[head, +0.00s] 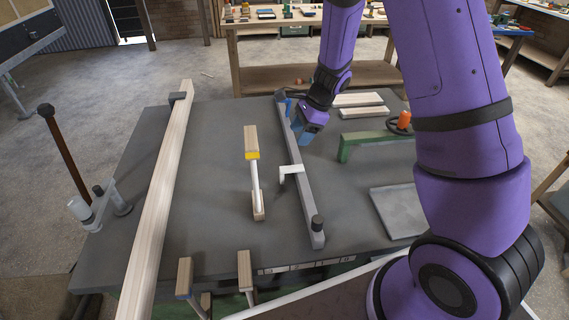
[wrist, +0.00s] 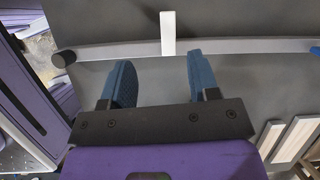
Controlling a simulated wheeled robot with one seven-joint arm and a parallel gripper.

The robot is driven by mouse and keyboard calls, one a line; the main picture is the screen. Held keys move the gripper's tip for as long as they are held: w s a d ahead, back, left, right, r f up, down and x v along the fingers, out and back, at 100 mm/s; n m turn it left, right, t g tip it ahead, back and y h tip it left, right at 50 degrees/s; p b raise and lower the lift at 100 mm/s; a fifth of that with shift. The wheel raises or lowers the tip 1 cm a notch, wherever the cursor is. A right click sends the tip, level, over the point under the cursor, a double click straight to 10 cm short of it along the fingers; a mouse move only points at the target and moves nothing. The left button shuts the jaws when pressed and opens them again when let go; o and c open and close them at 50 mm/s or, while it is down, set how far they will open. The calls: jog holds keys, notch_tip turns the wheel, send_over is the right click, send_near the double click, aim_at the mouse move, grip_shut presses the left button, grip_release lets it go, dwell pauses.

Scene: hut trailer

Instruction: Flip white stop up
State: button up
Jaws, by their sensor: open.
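The white stop (head: 291,172) is a small L-shaped piece on a long grey rail (head: 303,190). It juts out to the left side of the rail, with its end bent down low near the table. In the wrist view the white stop (wrist: 168,35) crosses the rail (wrist: 120,51) and points away from me. My gripper (head: 310,132) is open and empty, with blue fingers, to the right of the rail and towards its far end. In the wrist view the gripper (wrist: 160,66) has its fingers apart, the stop lying beyond the gap between them, not touched.
A black knob (head: 318,223) stands on the rail's near end. A long plank (head: 165,190) lies further left. A green bracket (head: 375,138), wood pieces (head: 358,99) and a grey tray (head: 398,210) are on the right.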

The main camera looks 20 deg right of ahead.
jog(key=m, duration=0.1)
send_near(285, 168)
jog(key=x, duration=0.8)
jog(key=shift+a+f, duration=0.15)
jog(key=shift+a, duration=0.05)
grip_shut()
